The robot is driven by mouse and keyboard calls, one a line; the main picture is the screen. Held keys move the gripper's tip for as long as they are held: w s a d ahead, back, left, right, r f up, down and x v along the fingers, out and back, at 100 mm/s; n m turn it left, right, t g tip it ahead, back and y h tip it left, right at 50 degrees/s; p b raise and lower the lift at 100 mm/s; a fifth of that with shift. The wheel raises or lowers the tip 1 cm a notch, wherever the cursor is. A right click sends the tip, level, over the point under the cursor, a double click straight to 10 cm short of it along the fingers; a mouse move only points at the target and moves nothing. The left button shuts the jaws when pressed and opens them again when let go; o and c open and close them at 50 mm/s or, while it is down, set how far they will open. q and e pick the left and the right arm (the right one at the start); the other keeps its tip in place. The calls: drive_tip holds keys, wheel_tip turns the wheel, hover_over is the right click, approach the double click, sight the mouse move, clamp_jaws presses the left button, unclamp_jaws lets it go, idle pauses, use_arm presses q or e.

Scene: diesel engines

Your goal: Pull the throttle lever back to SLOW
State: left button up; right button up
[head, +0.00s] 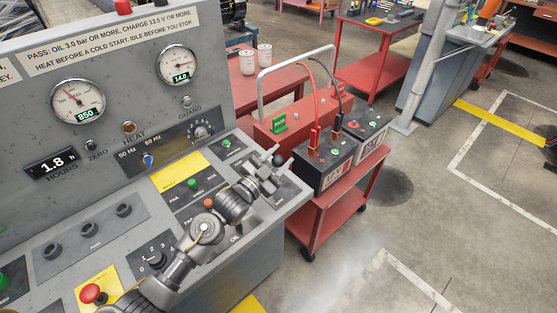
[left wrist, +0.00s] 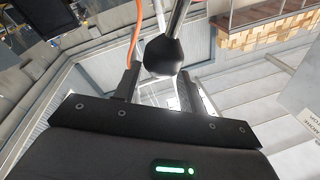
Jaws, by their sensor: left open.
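The throttle lever's black ball knob (head: 279,160) shows small at the right end of the sloping console in the head view. In the left wrist view the knob (left wrist: 163,56) hangs on a thin metal rod. My left gripper (head: 274,170) is at the console's right edge, beside the knob. In the left wrist view the open gripper (left wrist: 159,75) has one finger on each side of the knob, near the fingertips. I cannot tell whether either finger touches it. My arm and gripper hide the lever's base and any SLOW marking. My right gripper is not in view.
The grey console (head: 58,215) has knobs, switches and a red mushroom button (head: 92,292) near my arm. Close on the right, a red cart (head: 312,220) carries batteries (head: 326,165) with cables. Open floor lies farther right.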

use_arm(q)
drive_tip(key=s+r+p, duration=0.6)
drive_tip(key=s+r, duration=0.2)
drive_tip(key=s, duration=0.4)
drive_tip(key=shift+s+d+r, duration=0.2)
drive_tip(key=shift+s+r, duration=0.05)
drive_tip(key=shift+s, duration=0.15)
